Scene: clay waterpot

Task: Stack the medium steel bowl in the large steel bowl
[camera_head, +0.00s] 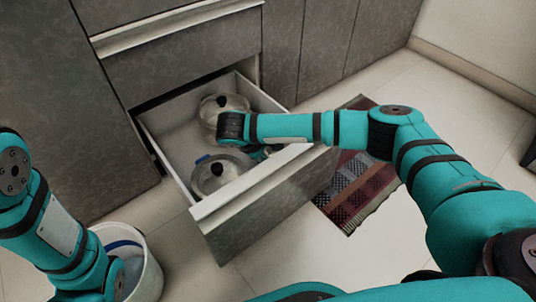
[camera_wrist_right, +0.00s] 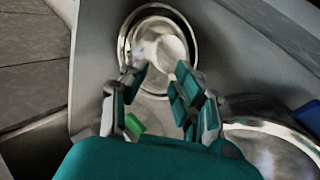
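Two steel bowls sit in the open drawer in the head view. One steel bowl (camera_head: 210,106) is at the back, and the other steel bowl (camera_head: 205,180) is nearer the drawer front. My right gripper (camera_wrist_right: 161,70) points down into the drawer, with fingers apart over a round steel vessel (camera_wrist_right: 126,42) that has an inner ring. Contact is unclear. A second steel rim (camera_wrist_right: 262,128) shows at the lower right of the wrist view. My left gripper is out of view.
The drawer front (camera_head: 250,187) stands out from the grey cabinets. A striped rug (camera_head: 350,190) lies on the floor to its right. A white bucket (camera_head: 150,275) stands at the lower left, beside my left arm. A blue item (camera_head: 203,158) touches or lies near the front bowl.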

